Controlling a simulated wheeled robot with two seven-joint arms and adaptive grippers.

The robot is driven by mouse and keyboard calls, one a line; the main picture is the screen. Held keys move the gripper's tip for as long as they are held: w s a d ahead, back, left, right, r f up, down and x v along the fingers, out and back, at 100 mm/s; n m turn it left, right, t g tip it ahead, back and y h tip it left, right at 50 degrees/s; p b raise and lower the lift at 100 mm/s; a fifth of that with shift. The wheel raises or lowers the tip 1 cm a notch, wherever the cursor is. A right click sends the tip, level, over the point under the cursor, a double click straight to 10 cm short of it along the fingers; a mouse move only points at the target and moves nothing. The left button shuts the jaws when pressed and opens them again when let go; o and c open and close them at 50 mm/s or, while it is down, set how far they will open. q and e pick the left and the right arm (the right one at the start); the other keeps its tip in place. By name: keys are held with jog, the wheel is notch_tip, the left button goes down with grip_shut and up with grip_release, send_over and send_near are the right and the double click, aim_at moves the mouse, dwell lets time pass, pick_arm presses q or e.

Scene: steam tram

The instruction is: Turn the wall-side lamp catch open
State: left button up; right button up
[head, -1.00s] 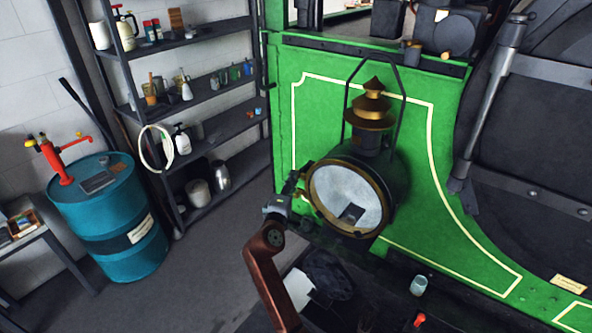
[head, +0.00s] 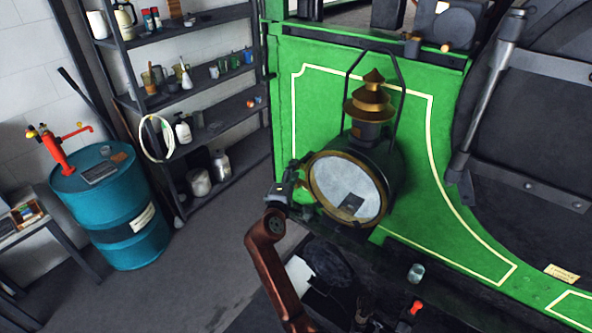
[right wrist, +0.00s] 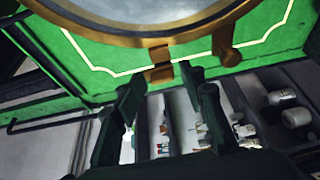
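The lamp (head: 349,188) is a big round lens in a brass rim with a tiered brass chimney, in front of the green panel. In the right wrist view, a small brass catch (right wrist: 160,72) sticks out from the lamp's rim (right wrist: 115,40). My right gripper (head: 297,178) is at the lamp's left side in the head view, where it hides the catch. The wrist view shows this gripper (right wrist: 160,85) open, its dark fingers apart with the catch in line with the gap between them. I cannot tell whether they touch it. My left gripper is not in view.
A brass knob (right wrist: 224,45) sits further along the rim. Dark shelves (head: 195,95) with bottles and a teal drum (head: 112,210) stand at left. The floor between is clear.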

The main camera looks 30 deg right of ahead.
jog(key=shift+d+f, duration=0.1)
jog(key=shift+f, duration=0.05)
jog(key=v, duration=0.7)
dwell(0.3)
jog(key=shift+s, duration=0.15)
